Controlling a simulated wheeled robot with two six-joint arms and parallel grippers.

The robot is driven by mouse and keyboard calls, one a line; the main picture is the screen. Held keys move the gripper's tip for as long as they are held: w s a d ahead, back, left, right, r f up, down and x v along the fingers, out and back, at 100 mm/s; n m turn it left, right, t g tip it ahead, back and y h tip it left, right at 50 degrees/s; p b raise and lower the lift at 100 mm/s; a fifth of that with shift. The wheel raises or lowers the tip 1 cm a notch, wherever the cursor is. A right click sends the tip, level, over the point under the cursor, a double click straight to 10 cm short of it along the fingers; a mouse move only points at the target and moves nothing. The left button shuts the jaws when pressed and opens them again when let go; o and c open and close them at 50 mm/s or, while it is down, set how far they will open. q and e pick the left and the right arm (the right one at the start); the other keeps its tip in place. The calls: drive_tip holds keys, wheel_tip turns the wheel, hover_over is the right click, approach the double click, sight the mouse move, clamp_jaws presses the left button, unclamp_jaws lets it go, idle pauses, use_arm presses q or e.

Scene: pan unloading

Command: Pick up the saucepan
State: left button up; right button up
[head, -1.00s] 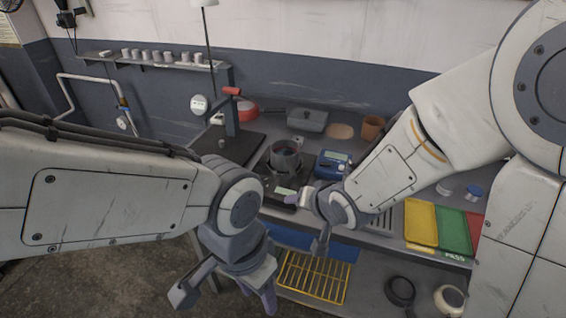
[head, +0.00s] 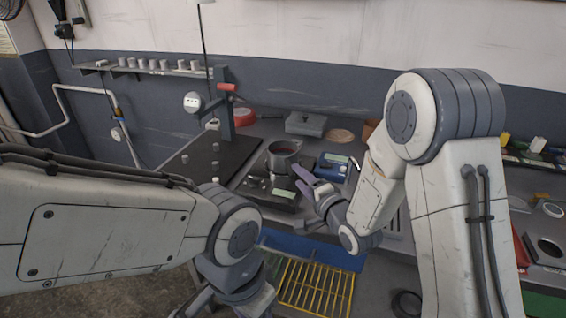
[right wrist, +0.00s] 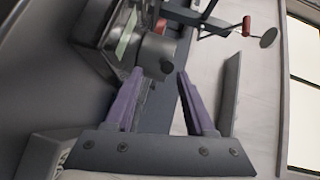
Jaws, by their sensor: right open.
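The saucepan (head: 283,158) is a grey pot with dark red contents. It stands upright on a dark burner unit with a pale green label (head: 283,194) on the bench. My right gripper (head: 304,200) is open and empty, in front of and slightly right of the pan, apart from it. In the right wrist view its purple fingers (right wrist: 158,75) are spread, with a grey round body, probably the saucepan (right wrist: 156,47), beyond them. I cannot make out the handle clearly. My left gripper (head: 232,303) is low at the bottom edge, partly cut off, its fingers apart.
A blue device (head: 331,168) stands right of the pan. A dark board (head: 215,155) with a red-handled press (head: 227,105) is to its left. A grey lidded box (head: 306,124) and a red pan (head: 244,117) stand behind. A yellow rack (head: 316,287) is below the front edge.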

sight(290, 167)
drive_tip(key=x, duration=0.1)
drive_tip(key=p+x, duration=0.1)
drive_tip(key=x, duration=0.2)
drive_tip(key=shift+a+r, duration=0.35)
drive_tip(key=shift+a, duration=0.05)
drive_tip(key=shift+w+a+f, duration=0.1)
drive_tip(key=shift+w+a, duration=0.05)
drive_tip(key=shift+w, duration=0.3)
clamp_jaws()
idle(0.6)
